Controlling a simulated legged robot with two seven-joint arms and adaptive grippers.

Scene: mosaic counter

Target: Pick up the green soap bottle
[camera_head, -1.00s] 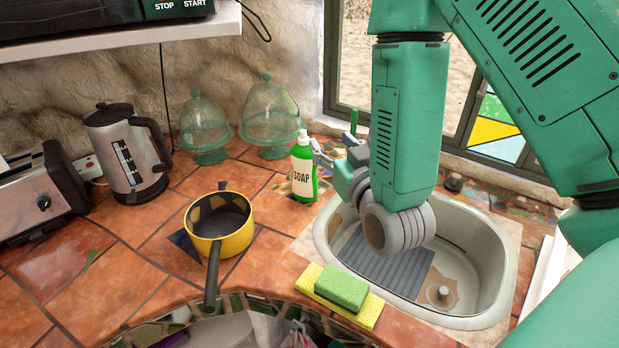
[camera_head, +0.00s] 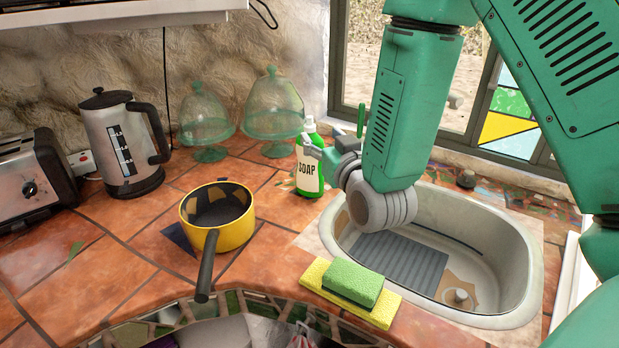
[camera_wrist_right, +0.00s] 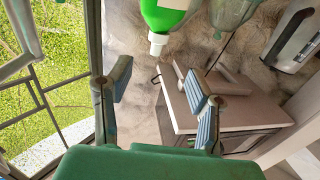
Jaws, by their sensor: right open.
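The green soap bottle (camera_head: 309,178), with a white label reading SOAP, stands upright on the tiled counter left of the sink. My right gripper (camera_head: 322,148) is at its right side, and one finger overlaps the bottle's upper part in the head view. I cannot tell whether they touch. In the right wrist view the bottle (camera_wrist_right: 165,15) appears upside down at the top, with its pale pump pointing down. There the open, empty fingers of the right gripper (camera_wrist_right: 160,85) are spread wide, with the bottle beyond them. My left gripper is not in view.
Two green glass domes (camera_head: 272,105) stand behind the bottle. A yellow pot (camera_head: 234,232) is in front left, and a kettle (camera_head: 125,150) is farther left. The sink (camera_head: 490,250) lies right, with sponges (camera_head: 354,283) at its front edge. The window is behind.

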